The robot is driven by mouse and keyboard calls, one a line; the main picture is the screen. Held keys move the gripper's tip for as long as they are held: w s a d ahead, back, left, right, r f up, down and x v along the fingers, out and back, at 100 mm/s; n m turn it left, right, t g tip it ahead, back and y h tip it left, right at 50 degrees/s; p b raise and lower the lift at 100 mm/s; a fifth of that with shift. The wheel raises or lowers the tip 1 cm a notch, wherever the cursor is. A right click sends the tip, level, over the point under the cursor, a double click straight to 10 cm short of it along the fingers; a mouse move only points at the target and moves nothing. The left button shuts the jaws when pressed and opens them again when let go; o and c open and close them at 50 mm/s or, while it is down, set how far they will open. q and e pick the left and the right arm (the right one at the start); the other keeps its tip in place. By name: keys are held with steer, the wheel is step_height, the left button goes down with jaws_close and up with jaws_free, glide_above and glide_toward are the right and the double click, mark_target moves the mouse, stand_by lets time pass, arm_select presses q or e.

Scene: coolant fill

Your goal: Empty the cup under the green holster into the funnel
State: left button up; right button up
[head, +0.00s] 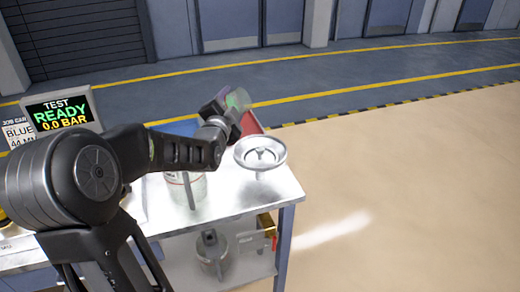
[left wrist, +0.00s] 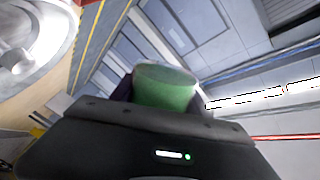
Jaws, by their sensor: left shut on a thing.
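My left gripper (head: 232,106) is shut on a cup (head: 238,98) that shows green. The cup is held up over the back right of the bench, beyond the funnel and a little to its left in the head view. In the left wrist view the green cup (left wrist: 165,88) sits between the fingers. The head view shows it small and partly hidden, so its exact tilt is hard to tell. The funnel (head: 272,147) is a round metal dish with a raised centre; part of it also shows in the left wrist view (left wrist: 28,45). My right gripper is out of view.
A clear container (head: 199,188) stands on the bench, partly behind my arm. A red bin (head: 250,124) and a blue one (head: 178,128) are at the back. A display (head: 62,110) reads "TEST READY 0.0 BAR". The lower shelf holds a vessel (head: 211,252). Floor right of the bench is clear.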

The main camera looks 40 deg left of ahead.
arm_select(q)
steer(key=shift+d+f+m+p, duration=0.1)
steer(key=shift+f+m+p, duration=0.15)
steer(key=shift+m+p, duration=0.5)
steer(key=shift+f+m+p, duration=0.25)
steer(key=shift+m+p, duration=0.2)
steer(key=shift+m, duration=0.5)
stand_by(1.0)
steer(key=shift+w+d+f+m, duration=0.35)
steer(key=shift+d+m, duration=0.3)
steer(key=shift+m, duration=0.15)
stand_by(0.5)
steer(key=shift+d+f+m+b, duration=0.15)
steer(key=shift+f+m+b, duration=0.65)
steer(key=shift+f+b, duration=0.35)
steer(key=r+p, duration=0.1)
steer(key=r+n+p, duration=0.1)
steer(key=r+p, duration=0.1)
steer(key=r, duration=0.1)
steer(key=shift+a+n, duration=0.25)
steer(key=shift+n, duration=0.05)
steer(key=n+b, duration=0.1)
steer(key=s+a+f+n, duration=0.1)
steer(key=shift+a+n+b, duration=0.15)
steer(key=shift+n+b, duration=0.15)
steer(key=shift+b, duration=0.05)
steer(key=shift+w+r, duration=0.1)
steer(key=shift+w, duration=0.15)
